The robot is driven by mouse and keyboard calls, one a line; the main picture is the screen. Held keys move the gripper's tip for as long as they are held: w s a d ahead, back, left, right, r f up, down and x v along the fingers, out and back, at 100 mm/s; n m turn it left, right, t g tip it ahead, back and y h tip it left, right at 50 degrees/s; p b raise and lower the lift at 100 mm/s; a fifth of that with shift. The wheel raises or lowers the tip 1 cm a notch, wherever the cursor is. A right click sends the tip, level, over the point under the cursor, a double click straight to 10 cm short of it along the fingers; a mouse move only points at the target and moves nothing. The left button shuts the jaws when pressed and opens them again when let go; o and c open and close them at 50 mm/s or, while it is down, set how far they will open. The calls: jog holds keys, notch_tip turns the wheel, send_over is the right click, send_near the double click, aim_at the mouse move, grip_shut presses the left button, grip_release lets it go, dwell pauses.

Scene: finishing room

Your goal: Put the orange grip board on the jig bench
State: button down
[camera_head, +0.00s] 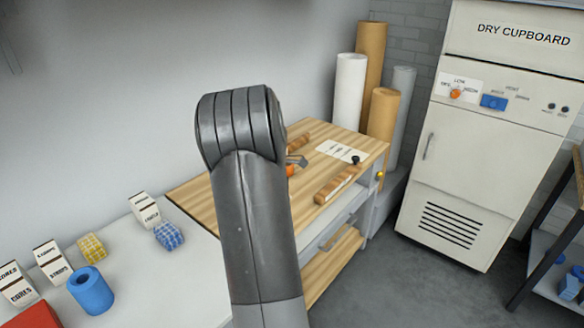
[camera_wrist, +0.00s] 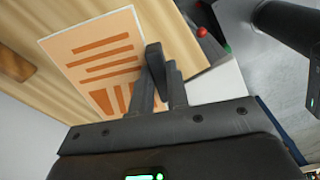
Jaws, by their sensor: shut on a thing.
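In the wrist view, my gripper (camera_wrist: 160,72) is shut on the orange grip board (camera_wrist: 80,42), a pale flat board with several orange bars on its face. The fingers overlap the board's right edge. A wooden surface lies behind the board; I cannot tell whether they touch. In the head view, my arm hides most of the gripper and board; a small orange and grey part (camera_head: 294,166) shows just right of the arm. The wood-topped bench (camera_head: 200,193), which looks like the jig bench, stands behind my arm.
On the bench are a wooden rail (camera_head: 336,185) and a white card (camera_head: 340,151) with a black knob. Rolls (camera_head: 349,88) stand behind it, the dry cupboard (camera_head: 455,185) to the right.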

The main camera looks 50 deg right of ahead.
jog(key=s+d, duration=0.1)
jog(key=d, duration=0.8)
jog(key=w+a+f, duration=0.1)
jog(key=w+f, duration=0.1)
jog(key=w, duration=0.1)
jog(key=w+a+f, duration=0.1)
jog(key=w+f, duration=0.2)
jog(key=w, duration=0.1)
jog(key=w+a+f, duration=0.2)
jog(key=w, duration=0.1)
jog(key=shift+w+f, duration=0.25)
jog(key=shift+f, duration=2.05)
jog(key=shift+f, duration=0.1)
jog(key=c, duration=1.4)
grip_release()
notch_tip(320, 180, up, 12)
jog(key=shift+r, duration=0.25)
